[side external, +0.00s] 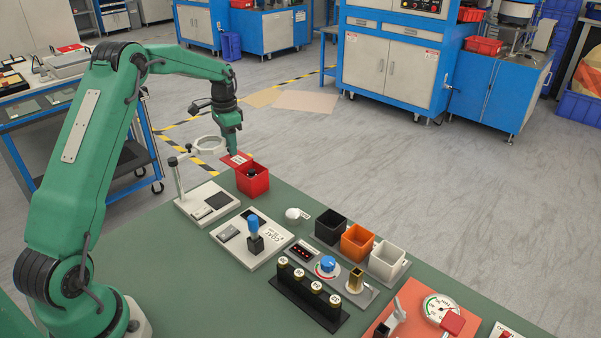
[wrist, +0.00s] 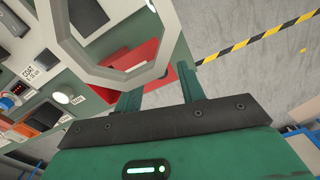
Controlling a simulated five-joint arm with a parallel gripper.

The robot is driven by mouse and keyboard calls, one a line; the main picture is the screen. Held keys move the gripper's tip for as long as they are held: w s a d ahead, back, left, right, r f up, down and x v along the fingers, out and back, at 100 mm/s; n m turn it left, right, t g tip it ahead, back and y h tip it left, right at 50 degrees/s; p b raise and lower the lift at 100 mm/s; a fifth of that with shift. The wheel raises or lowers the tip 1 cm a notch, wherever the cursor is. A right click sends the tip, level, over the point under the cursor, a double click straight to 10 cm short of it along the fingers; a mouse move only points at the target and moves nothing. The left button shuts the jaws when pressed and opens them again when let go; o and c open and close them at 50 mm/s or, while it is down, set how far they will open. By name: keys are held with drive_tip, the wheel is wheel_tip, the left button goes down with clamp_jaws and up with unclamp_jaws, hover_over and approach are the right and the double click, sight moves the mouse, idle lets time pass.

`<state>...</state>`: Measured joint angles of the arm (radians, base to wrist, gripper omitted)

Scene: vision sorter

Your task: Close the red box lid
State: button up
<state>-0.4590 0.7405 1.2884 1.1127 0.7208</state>
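The red box (side external: 254,184) stands at the far edge of the green table in the side view. Its red lid (side external: 237,160) is raised off the opening on the left, and the dark inside shows. My gripper (side external: 234,150) points down right at the lid; I cannot tell whether it touches it. In the wrist view my gripper (wrist: 158,90) has its two green fingers apart, with nothing seen held between them. Red surfaces of the box or lid (wrist: 142,58) show beyond the fingers, partly hidden by a pale ring.
A stand with a pale ring (side external: 208,145) is close left of my gripper. A white plate with a blue-handled piece (side external: 253,226) is in front of the box. Black (side external: 331,226), orange (side external: 357,242) and white bins (side external: 388,261) stand to the right.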

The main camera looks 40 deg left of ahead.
clamp_jaws()
drive_tip(key=d, duration=0.7)
drive_tip(key=shift+d, duration=0.25)
unclamp_jaws()
drive_tip(key=shift+a, duration=0.1)
drive_tip(key=shift+r, duration=0.15)
wheel_tip(320, 180, up, 8)
drive_tip(key=shift+f, duration=0.2)
idle(0.5)
